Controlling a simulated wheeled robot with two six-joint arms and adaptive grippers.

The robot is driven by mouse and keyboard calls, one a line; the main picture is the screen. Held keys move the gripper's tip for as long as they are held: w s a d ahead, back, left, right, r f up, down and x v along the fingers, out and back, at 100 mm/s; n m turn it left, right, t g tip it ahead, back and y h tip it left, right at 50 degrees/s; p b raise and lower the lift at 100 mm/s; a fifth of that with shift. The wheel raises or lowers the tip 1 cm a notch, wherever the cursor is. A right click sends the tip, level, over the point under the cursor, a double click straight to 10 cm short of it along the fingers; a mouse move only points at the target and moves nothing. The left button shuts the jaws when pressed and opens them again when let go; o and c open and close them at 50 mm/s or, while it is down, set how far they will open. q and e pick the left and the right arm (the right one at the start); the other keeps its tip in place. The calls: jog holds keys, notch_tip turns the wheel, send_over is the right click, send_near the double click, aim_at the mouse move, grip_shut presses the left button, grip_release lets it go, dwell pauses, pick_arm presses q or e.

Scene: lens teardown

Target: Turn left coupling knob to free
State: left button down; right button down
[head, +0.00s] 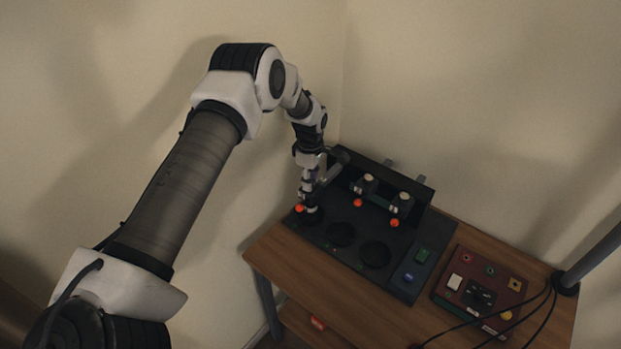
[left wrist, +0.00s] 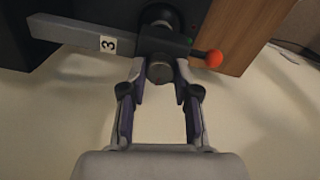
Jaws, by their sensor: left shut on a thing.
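My left gripper (head: 309,198) is at the left end of the black fixture (head: 340,262) in the head view. In the left wrist view its two fingers (left wrist: 160,78) are shut on a short dark round knob (left wrist: 160,69), one finger on each side. The knob sits beside a grey bar marked 3 (left wrist: 85,38). A lever with a red-orange ball (left wrist: 213,58) points to the right of the knob there. The ball also shows by the gripper in the head view (head: 299,208). In the head view the gripper hides the knob.
Two similar units with red balls (head: 358,203) (head: 394,223) stand to the right on the fixture. Round dark recesses (head: 375,254) lie in front of them. A dark red box (head: 478,288) with cables sits on the wooden table (head: 275,258) at the right. Walls stand close behind.

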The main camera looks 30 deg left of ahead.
pick_arm(q)
jog(key=shift+s+f+n, duration=0.2)
jog(key=shift+n, duration=0.1)
jog(key=c, duration=1.1)
grip_release()
jog(key=shift+c, duration=0.2)
jog(key=o, duration=0.3)
jog(key=shift+w, duration=0.1)
jog(key=shift+r, duration=0.1)
notch_tip(320, 180, up, 12)
jog(key=shift+w+a, duration=0.1)
